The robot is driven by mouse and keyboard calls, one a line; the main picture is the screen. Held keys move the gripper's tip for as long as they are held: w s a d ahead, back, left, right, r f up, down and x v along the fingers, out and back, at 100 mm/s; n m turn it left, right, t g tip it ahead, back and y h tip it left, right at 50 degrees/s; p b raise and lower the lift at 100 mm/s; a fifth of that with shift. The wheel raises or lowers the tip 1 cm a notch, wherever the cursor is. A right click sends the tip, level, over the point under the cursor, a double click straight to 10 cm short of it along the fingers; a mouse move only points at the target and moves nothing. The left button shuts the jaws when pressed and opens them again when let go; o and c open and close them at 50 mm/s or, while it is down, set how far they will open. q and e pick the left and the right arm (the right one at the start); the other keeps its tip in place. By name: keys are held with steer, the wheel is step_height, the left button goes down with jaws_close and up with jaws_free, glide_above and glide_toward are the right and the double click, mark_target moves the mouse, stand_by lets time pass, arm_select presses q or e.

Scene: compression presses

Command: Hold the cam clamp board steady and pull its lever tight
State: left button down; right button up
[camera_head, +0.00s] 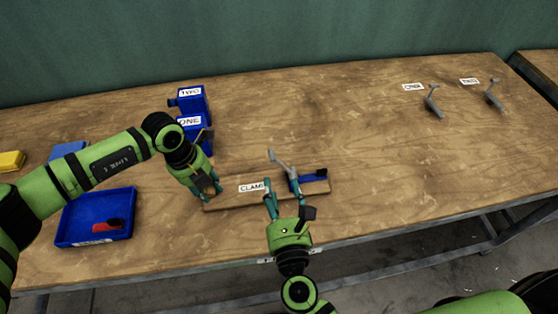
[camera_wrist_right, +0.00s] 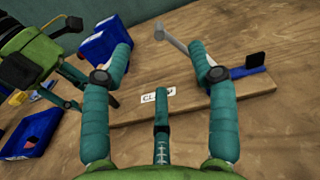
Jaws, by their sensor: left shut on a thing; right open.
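The cam clamp board (camera_head: 228,201) is a wooden plank with a CLAMP label, lying on the table; it also shows in the right wrist view (camera_wrist_right: 193,102). A blue bar with a black pad (camera_head: 311,179) sits on its right part. The grey lever (camera_head: 281,163) slants up and left from there; in the right wrist view its knobbed end (camera_wrist_right: 159,34) points up left. My left gripper (camera_head: 207,191) is shut on the board's left end. My right gripper (camera_head: 281,186) is open over the board, the lever near its right fingertip (camera_wrist_right: 205,60). Contact there is unclear.
Blue presses labelled TWO (camera_head: 190,98) and ONE (camera_head: 187,122) stand behind my left gripper. A blue tray (camera_head: 72,226) with a red and black piece is at the left. Two grey levers (camera_head: 432,103) (camera_head: 492,97) lie at the back right. The table's right middle is clear.

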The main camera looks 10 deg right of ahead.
mark_target(273, 162)
steer(key=w, duration=1.1)
steer(key=shift+w+d, duration=0.1)
jaws_close()
